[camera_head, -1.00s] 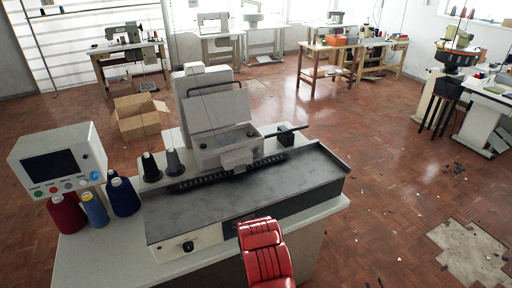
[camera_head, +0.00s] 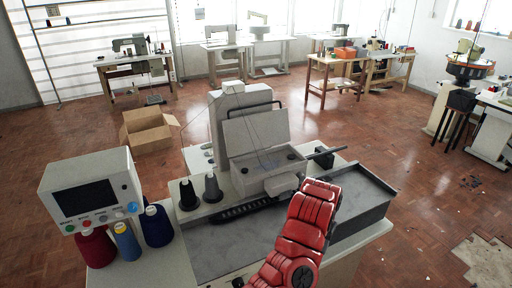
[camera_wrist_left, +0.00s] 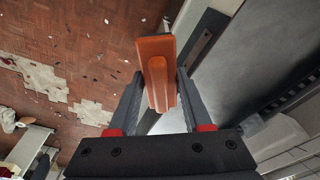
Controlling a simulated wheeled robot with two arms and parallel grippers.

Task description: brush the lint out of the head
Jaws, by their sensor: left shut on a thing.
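The buttonhole machine's head (camera_head: 262,180) stands behind the grey bed (camera_head: 225,248), with a pale plate (camera_head: 255,130) tilted up at its back. Faint bluish marks, too small to identify, show inside the head. My red left arm reaches up from the bottom over the bed and covers part of it. Its gripper is hidden in the head view. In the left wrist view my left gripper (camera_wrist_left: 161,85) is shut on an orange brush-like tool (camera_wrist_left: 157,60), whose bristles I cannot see. The machine bed lies to the right of it. My right gripper is not in view.
A control panel (camera_head: 92,192) and several thread cones (camera_head: 126,242) stand on the left of the machine table. Two dark cones (camera_head: 212,187) stand beside the head. A black bar (camera_head: 325,152) sticks out at the right. An open cardboard box (camera_head: 148,130) lies on the floor behind.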

